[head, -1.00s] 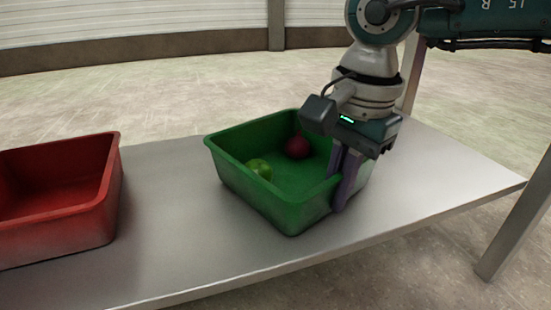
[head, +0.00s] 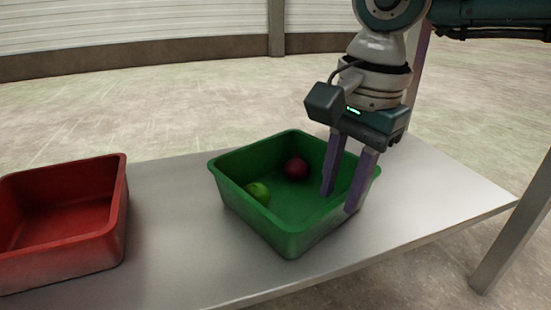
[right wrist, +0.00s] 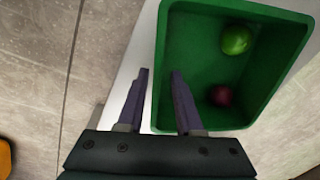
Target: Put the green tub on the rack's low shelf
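The green tub (head: 240,200) stands upright on a grey metal shelf (head: 420,215), which looks like the rack's low shelf. My right gripper (head: 340,202) is open at the tub's right wall. One purple finger is inside the tub and the other outside, with the wall between them and gaps visible in the right wrist view (right wrist: 160,75). My left gripper is not in view.
A red tub (head: 60,255), seemingly empty, stands on the same shelf at the left, with a gap before the green tub. A metal post (head: 510,230) stands at the right front corner, another (head: 417,75) behind my right arm. The shelf's right end is clear.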

